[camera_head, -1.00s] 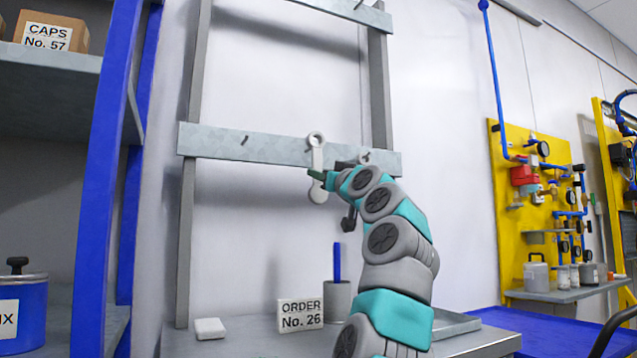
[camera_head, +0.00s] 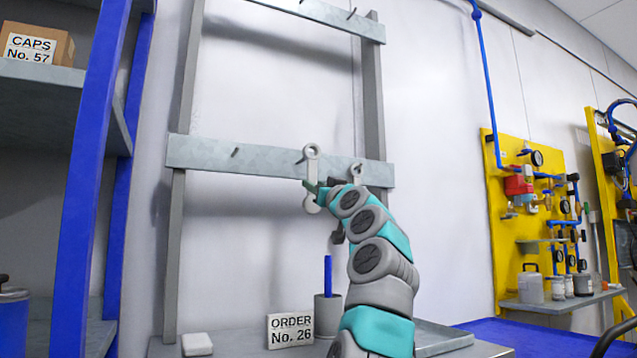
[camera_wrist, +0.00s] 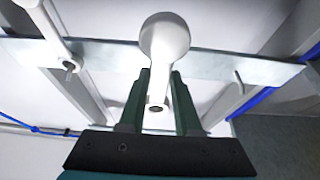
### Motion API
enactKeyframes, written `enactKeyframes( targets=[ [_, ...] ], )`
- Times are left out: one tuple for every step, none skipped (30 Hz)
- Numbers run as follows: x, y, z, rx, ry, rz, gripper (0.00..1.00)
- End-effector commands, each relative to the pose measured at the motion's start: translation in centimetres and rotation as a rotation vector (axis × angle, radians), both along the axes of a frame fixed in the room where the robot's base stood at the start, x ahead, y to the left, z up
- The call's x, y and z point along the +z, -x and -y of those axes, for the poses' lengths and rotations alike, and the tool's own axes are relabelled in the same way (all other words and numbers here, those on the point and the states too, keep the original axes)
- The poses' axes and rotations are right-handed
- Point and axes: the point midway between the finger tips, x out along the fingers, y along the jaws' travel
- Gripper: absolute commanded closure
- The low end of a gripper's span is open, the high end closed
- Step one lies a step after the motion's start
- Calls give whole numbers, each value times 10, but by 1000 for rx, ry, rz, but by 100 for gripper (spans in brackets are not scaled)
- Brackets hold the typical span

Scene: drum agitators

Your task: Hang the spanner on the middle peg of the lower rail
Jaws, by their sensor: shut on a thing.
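My gripper (camera_wrist: 160,105) is shut on the pale grey spanner (camera_head: 311,168), with a dark green finger on each side of its shank. The spanner hangs upright in front of the lower rail (camera_head: 270,155), its ring end at the rail's upper edge and its rounded end below the gripper. It also shows between the fingers in the wrist view (camera_wrist: 166,40). The rail's left peg (camera_head: 236,152) is bare. I cannot tell whether the ring is around a peg or only in front of the rail.
Another pale tool (camera_head: 357,172) hangs on the rail's right peg, close to my arm, and shows at the wrist view's left (camera_wrist: 42,25). Below are an order card (camera_head: 290,330), a grey cup (camera_head: 328,312) with a blue stick, and a white block (camera_head: 197,344). An upper rail (camera_head: 335,15) runs above.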

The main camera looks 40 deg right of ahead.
Motion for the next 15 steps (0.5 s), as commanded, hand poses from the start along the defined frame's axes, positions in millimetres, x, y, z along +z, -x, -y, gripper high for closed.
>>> enactKeyframes(
  targets=[
    [2,-3,1,0,0,0,100],
    [1,-4,1,0,0,0,100],
    [1,-6,1,0,0,0,100],
    [1,-8,2,0,0,1,100],
    [1,-9,2,1,1,1,100],
    [1,-11,2,1,1,1,100],
    [1,-13,3,1,1,1,100],
    [1,-15,3,1,0,0,100],
    [0,-17,4,0,0,0,100],
    [0,-18,4,0,0,0,100],
    [0,-20,5,0,0,0,100],
    [0,-22,5,0,0,0,100],
    [-1,-24,6,0,0,0,100],
    [-1,-26,6,0,0,0,100],
    [-1,-28,7,0,-1,0,100]
  ],
)
